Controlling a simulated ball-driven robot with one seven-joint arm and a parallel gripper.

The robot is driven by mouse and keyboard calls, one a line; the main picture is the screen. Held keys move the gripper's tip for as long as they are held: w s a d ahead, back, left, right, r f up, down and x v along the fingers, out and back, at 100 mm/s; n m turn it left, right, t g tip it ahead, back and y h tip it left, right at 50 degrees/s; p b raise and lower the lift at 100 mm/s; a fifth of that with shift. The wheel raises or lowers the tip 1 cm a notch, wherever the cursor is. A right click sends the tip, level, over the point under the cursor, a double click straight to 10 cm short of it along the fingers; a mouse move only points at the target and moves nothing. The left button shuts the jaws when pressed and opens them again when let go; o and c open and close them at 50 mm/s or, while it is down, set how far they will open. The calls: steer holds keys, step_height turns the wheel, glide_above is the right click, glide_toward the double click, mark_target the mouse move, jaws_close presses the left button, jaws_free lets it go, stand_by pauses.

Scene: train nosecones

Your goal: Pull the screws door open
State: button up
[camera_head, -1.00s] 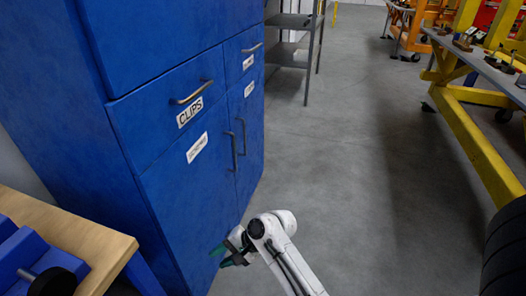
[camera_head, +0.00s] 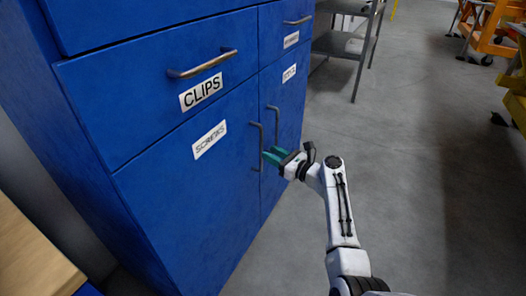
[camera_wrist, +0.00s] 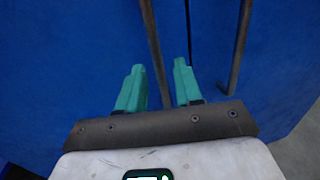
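The screws door (camera_head: 185,185) is the blue lower-left cabinet door, labelled SCREWS, and looks shut. Its vertical bar handle (camera_head: 257,147) is near its right edge. My gripper (camera_head: 270,156) has green fingers, at the lower part of this handle. In the wrist view my gripper (camera_wrist: 160,80) is open, its fingers apart. The screws door handle (camera_wrist: 153,45) runs down between the two fingers in the picture. I cannot tell whether the fingers reach around it or touch it. The seam between the doors shows behind the right finger.
The neighbouring door's handle (camera_head: 275,122) is close on the right; it also shows in the wrist view (camera_wrist: 240,45). The clips drawer (camera_head: 150,85) with its handle is above. A wooden bench edge (camera_head: 35,255) is at lower left. Grey floor (camera_head: 400,140) is free on the right.

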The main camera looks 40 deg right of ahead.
steer(key=shift+w+a+b, duration=0.2)
steer(key=shift+w, duration=0.65)
steer(key=shift+w+a+b, duration=0.15)
steer(key=shift+w+b, duration=0.1)
steer(key=shift+w, duration=0.6)
steer(key=shift+w+a+b, duration=0.2)
steer(key=shift+w, duration=0.65)
steer(key=shift+c, duration=0.4)
jaws_close()
